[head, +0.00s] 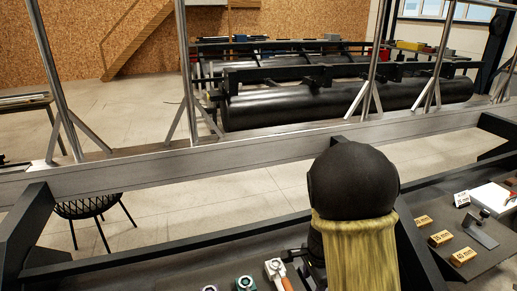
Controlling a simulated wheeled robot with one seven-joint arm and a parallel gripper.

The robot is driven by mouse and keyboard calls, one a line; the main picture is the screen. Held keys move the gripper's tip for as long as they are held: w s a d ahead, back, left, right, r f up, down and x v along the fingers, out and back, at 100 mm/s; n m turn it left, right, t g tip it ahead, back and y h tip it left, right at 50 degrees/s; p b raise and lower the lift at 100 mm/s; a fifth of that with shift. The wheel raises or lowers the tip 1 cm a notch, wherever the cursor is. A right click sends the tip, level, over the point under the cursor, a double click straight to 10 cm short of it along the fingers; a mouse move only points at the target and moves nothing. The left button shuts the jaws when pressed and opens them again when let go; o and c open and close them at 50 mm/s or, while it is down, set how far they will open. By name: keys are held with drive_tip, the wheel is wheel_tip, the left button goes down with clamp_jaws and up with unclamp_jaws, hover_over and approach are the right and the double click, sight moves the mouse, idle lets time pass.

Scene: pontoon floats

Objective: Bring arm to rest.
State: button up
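My gripper is not visible in the head view, so I cannot see its fingers or whether it holds anything. A large black dome with a yellow, streaked part below it fills the lower middle, close to the camera. I cannot tell whether it is part of my arm. It hides part of the dark bench top (180,248) behind and below it.
Small tools (278,272) lie at the bench's front edge. Labelled tan blocks (462,256) and a small metal stand (480,231) sit on the right. A grey beam (250,148) with upright posts crosses behind. Beyond are a black chair (88,207), long black floats (340,103) and open floor.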

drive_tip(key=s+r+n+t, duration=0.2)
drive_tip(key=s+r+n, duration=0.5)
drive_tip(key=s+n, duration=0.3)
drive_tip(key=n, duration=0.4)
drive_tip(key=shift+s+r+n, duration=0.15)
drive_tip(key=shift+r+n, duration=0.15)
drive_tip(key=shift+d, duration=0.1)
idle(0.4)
